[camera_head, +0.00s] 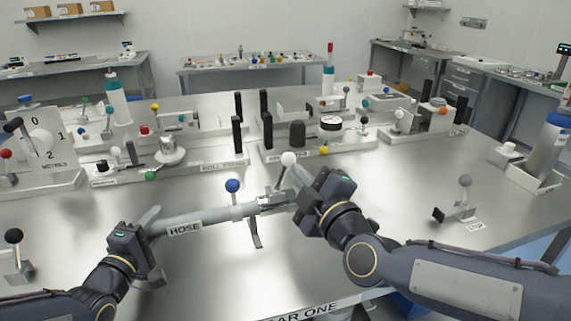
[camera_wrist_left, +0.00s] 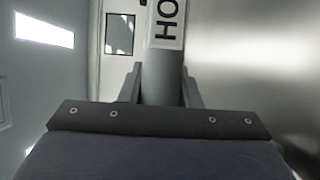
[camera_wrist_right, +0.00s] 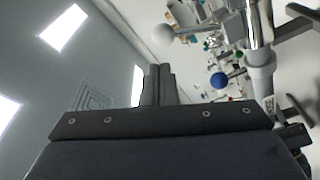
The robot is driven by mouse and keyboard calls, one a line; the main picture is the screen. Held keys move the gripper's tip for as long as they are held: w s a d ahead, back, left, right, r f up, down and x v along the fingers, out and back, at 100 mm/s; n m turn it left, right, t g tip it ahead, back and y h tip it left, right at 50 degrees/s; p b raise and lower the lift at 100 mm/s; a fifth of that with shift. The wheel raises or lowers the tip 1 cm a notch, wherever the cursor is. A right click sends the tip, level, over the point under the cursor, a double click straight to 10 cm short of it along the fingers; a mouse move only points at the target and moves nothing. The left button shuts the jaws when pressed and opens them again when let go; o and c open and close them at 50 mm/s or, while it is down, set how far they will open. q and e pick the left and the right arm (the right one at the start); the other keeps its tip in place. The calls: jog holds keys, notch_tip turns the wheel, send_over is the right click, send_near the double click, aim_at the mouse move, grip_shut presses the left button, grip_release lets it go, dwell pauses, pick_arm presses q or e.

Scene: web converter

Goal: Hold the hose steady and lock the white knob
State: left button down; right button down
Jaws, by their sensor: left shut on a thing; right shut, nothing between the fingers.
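The grey hose (camera_head: 205,217), labelled HOSE, runs across the front of the table. My left gripper (camera_head: 150,240) is shut around its left end; the hose also shows between the fingers in the left wrist view (camera_wrist_left: 164,75). The white knob (camera_head: 288,158) stands up on a short stem at the metal coupling (camera_head: 271,200) on the hose's right end. It also shows in the right wrist view (camera_wrist_right: 163,35). A blue knob (camera_head: 232,185) stands on the hose left of it. My right gripper (camera_head: 296,180) is shut and empty beside the coupling, close to the white knob's right; contact cannot be told.
Behind the hose stand benches of fixtures with black posts (camera_head: 238,134) and coloured knobs. A lever block labelled STOP (camera_head: 460,205) stands at right, and a black-knobbed lever (camera_head: 14,237) at the left edge. The table front is mostly clear.

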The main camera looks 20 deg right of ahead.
pick_arm(q)
jog(key=shift+a+f, duration=0.15)
jog(key=shift+f, duration=0.55)
pick_arm(e)
jog(key=v, duration=0.3)
jog(key=shift+s, duration=0.35)
pick_arm(q)
jog(key=shift+r, duration=0.35)
pick_arm(e)
jog(key=shift+a, duration=0.1)
pick_arm(q)
jog(key=c, duration=1.1)
grip_release()
jog(key=shift+o, duration=0.5)
jog(key=shift+r, duration=0.2)
pick_arm(e)
jog(key=shift+w, duration=0.1)
pick_arm(q)
jog(key=v, duration=1.2)
jog(key=shift+r, duration=0.15)
